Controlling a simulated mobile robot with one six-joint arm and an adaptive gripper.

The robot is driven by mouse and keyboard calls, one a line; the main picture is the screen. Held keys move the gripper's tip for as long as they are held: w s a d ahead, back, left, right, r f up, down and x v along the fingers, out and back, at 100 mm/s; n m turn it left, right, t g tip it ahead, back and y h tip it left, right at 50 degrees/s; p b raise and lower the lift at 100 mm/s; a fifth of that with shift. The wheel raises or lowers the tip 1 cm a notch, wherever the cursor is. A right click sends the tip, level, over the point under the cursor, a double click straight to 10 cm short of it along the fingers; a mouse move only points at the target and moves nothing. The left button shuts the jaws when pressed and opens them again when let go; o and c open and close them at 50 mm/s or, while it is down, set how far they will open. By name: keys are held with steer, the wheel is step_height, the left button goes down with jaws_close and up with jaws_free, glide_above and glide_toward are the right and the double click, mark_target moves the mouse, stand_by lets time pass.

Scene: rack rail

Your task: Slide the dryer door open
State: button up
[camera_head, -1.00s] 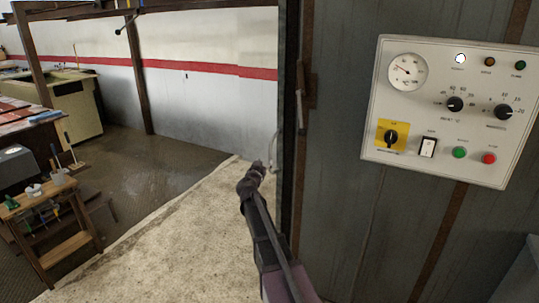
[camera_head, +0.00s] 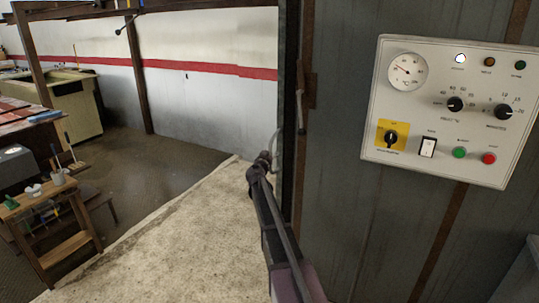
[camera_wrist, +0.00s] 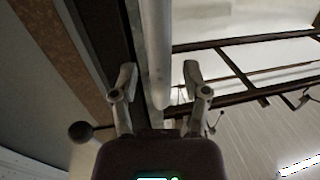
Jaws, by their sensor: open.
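The dryer door shows nearly edge-on as a dark upright strip (camera_head: 288,90) in the head view. A thin, light curved handle (camera_head: 276,142) stands out from its left side. My gripper (camera_head: 264,160) is at the handle's lower part, partly covering it. In the wrist view a pale round bar (camera_wrist: 157,50), which looks like the handle, runs between the two fingers of my gripper (camera_wrist: 160,78). The fingers are open, one on each side of the bar, with gaps showing. The dark door edge (camera_wrist: 100,45) lies left of the bar.
A control panel (camera_head: 447,110) with dials and buttons is on the grey metal wall (camera_head: 345,190) at right. A latch-like bar (camera_head: 300,95) hangs beside the door. A wooden stand (camera_head: 50,215) is at far left. The pale floor strip (camera_head: 180,240) is clear.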

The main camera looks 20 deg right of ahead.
jaws_close()
steer(key=shift+s+a, duration=0.1)
steer(key=shift+a, duration=0.05)
